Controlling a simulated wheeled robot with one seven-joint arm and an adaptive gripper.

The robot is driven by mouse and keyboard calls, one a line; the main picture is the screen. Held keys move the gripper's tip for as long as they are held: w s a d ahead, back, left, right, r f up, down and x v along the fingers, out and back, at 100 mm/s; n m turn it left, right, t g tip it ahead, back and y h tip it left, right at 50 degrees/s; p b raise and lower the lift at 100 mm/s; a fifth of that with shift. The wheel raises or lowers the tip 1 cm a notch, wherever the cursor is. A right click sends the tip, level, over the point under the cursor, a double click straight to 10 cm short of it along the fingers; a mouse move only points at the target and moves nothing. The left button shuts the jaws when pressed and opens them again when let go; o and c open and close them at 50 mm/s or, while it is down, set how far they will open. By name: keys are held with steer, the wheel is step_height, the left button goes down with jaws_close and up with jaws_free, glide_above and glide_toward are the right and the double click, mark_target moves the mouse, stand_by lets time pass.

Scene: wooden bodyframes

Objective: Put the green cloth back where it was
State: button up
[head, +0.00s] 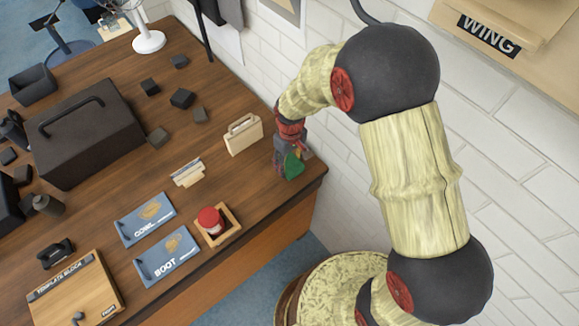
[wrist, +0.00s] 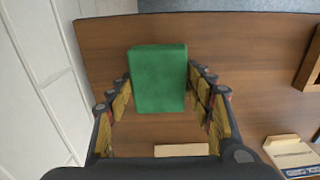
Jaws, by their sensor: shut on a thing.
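The green cloth (head: 293,163) shows as a folded green block in the wrist view (wrist: 158,78), between the two fingers. My gripper (head: 288,160) is shut on it near the table's right corner, close to the white brick wall. In the wrist view my gripper's fingers (wrist: 162,88) stand on both sides of the cloth. Part of the cloth is hidden by the fingers in the head view. I cannot tell whether it touches the table.
A cream box (head: 243,134) stands just left of my gripper. A card holder (head: 187,173), a wooden tray (head: 232,236) with a red-topped jar (head: 210,221) and two blue cards lie farther left. A black toolbox (head: 85,130) and several dark blocks are behind. The wooden table (head: 265,190) is bare near its right corner.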

steer(key=shift+f, duration=1.3)
steer(key=shift+f, duration=0.15)
steer(key=o, duration=1.2)
